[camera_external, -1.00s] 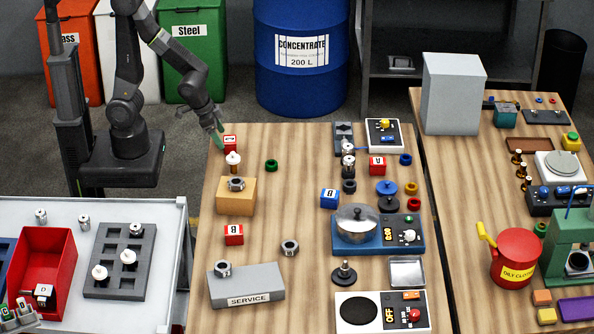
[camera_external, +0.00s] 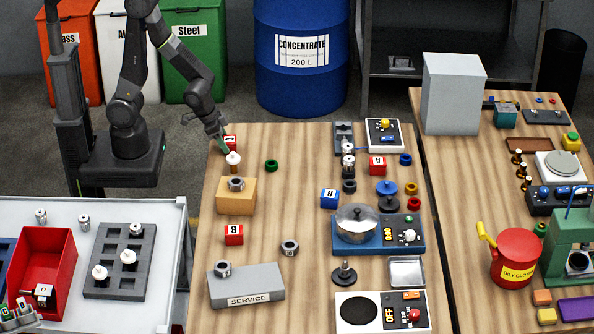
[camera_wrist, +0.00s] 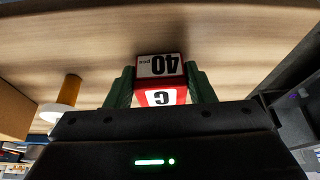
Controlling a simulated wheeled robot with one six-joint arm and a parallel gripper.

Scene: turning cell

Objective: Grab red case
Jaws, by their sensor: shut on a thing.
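The red case (camera_wrist: 161,68) has white labels reading "40 pcs" and "C" and sits between the green fingers of my gripper (camera_wrist: 160,85) in the wrist view. The fingers are shut on its two sides. In the external view my gripper (camera_external: 224,143) is at the far left corner of the wooden table, and the red case (camera_external: 231,141) shows partly behind the fingers. I cannot tell whether the case touches the table.
A green ring (camera_external: 271,166) lies to the right. Other red cases stand on the table, one near the block (camera_external: 233,235) and one farther right (camera_external: 376,166).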

